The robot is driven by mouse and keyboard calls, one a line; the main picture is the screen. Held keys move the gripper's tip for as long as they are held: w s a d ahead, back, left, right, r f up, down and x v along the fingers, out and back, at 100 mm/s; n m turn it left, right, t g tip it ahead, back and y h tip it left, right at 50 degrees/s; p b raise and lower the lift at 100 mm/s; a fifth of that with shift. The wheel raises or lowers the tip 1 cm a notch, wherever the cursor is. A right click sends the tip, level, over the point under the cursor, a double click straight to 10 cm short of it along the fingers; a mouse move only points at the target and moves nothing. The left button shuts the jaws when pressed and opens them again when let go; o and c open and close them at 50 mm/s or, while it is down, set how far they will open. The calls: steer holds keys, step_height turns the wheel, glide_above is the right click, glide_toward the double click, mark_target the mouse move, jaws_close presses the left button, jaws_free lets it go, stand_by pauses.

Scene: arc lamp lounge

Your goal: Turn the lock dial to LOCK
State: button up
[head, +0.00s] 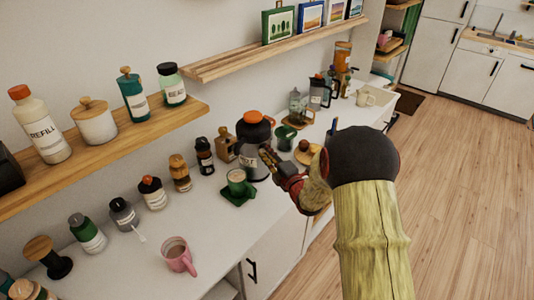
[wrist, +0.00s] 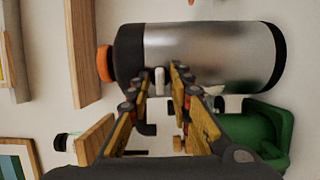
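A silver flask with a black top (head: 256,142) stands on the white counter, with an orange cap or dial (head: 252,117) on top. The flask lies sideways across the wrist view (wrist: 210,55), its orange part (wrist: 105,63) at the left. No LOCK marking is readable. My gripper (head: 266,156) is at the flask's right side in the head view, below the orange part, and overlaps its body. In the wrist view my gripper's fingers (wrist: 162,80) are apart, with a small pale piece between their tips. I cannot tell whether they touch the flask.
A green cup on a green saucer (head: 237,198) stands close in front of the flask. Bottles and jars line the wall side, including a brown bottle (head: 223,146). A pink mug (head: 179,257) is nearer. A wooden shelf (head: 110,150) hangs above at the left.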

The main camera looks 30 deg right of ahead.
jaws_close()
steer(key=shift+m, duration=0.4)
steer(key=m+b, duration=0.1)
steer(key=m, duration=1.6)
steer(key=shift+a, duration=0.1)
stand_by(0.6)
steer(key=shift+o, duration=1.3)
jaws_free()
